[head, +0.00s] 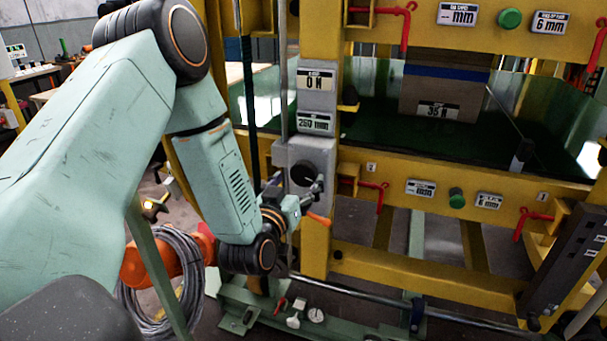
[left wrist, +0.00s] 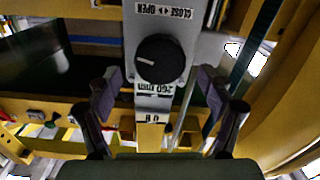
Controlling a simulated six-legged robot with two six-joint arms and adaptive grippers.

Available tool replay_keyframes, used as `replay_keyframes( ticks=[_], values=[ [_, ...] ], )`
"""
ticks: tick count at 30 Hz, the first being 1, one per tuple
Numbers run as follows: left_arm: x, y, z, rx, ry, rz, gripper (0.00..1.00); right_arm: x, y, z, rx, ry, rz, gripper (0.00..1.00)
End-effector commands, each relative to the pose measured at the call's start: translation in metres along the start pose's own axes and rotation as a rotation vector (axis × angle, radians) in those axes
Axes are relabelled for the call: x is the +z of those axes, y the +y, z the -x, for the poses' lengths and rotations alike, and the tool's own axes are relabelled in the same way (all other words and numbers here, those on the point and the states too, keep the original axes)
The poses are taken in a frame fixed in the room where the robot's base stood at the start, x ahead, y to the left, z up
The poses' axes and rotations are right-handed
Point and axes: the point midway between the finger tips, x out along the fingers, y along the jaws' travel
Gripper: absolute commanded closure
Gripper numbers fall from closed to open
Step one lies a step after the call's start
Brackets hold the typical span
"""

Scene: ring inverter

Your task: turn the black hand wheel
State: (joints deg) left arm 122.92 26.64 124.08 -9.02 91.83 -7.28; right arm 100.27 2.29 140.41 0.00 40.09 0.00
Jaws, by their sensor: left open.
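The black hand wheel (head: 305,173) is a round dark knob on a grey box fixed to the yellow frame. In the left wrist view the wheel (left wrist: 162,58) carries a white mark pointing left, and a "CLOSE / OPEN" label shows upside down above it. My left gripper (head: 297,190) is just in front of the wheel, partly overlapping its lower edge. In the left wrist view my left gripper (left wrist: 156,86) is open, with its fingers spread wide on either side below the wheel. I see no contact. My right gripper is not in view.
Grey display boxes reading "0 N" (head: 315,82) and "260 mm" (head: 315,122) sit above the wheel. Red levers (head: 382,190) project from the yellow beams. A coiled grey cable (head: 185,285) is at lower left. A steel rod (head: 385,302) runs low across the front.

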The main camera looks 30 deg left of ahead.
Motion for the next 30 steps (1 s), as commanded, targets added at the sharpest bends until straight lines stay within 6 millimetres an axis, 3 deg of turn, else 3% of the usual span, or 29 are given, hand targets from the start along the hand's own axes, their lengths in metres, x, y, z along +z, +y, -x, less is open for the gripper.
replay_keyframes(
  ticks=[7,17,30],
  values=[
    [0.0,0.002,-0.028,0.001,0.0,-0.001,0.19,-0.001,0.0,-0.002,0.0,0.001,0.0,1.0],
    [0.001,0.003,-0.034,0.001,-0.002,0.001,0.19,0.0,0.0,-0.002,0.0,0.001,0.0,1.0],
    [0.001,0.002,-0.034,0.0,-0.002,0.001,0.55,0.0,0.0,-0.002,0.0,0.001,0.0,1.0]
  ],
)
